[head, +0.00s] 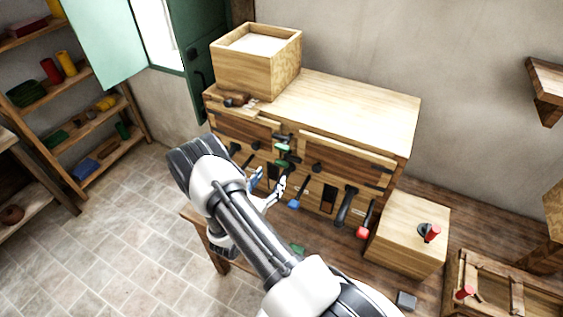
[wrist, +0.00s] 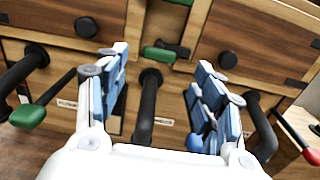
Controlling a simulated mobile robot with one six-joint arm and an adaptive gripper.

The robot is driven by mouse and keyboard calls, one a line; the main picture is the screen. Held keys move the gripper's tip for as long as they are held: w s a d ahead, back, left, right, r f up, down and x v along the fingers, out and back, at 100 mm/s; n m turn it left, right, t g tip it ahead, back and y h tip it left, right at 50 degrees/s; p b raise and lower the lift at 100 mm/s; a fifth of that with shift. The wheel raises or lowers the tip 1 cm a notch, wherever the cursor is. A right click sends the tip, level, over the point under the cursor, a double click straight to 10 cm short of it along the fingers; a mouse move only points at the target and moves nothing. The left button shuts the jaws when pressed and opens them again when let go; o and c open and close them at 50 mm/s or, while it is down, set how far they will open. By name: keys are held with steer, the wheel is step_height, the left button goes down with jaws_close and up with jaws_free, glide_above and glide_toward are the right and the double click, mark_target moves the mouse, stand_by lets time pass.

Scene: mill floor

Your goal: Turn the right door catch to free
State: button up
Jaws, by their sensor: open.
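The wooden cabinet (head: 385,103) has dark drawers above a lower front with black handles and coloured levers. A blue-tipped lever (head: 293,203) is at the middle of the lower front; in the wrist view its blue end (wrist: 193,143) is partly hidden behind my right finger. A red-tipped lever (head: 362,233) is at the right end, also in the wrist view (wrist: 312,156). I cannot tell which lever is the right door catch. My gripper (head: 268,189) is open and empty before the front. A black upright handle (wrist: 148,105) appears between its fingers, contact unclear.
A green-tipped lever (wrist: 27,115) is at the left, and a green one (wrist: 165,53) sits between the drawers. A wooden box (head: 255,70) stands on the cabinet. A wooden block with a red-handled part (head: 432,233) stands at right. Tiled floor at left is clear.

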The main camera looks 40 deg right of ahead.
mark_target(280, 165)
steer(key=x, duration=0.9)
steer(key=shift+p, duration=0.4)
steer(key=shift+s, duration=0.1)
steer(key=shift+c, duration=0.4)
steer(key=c, duration=1)
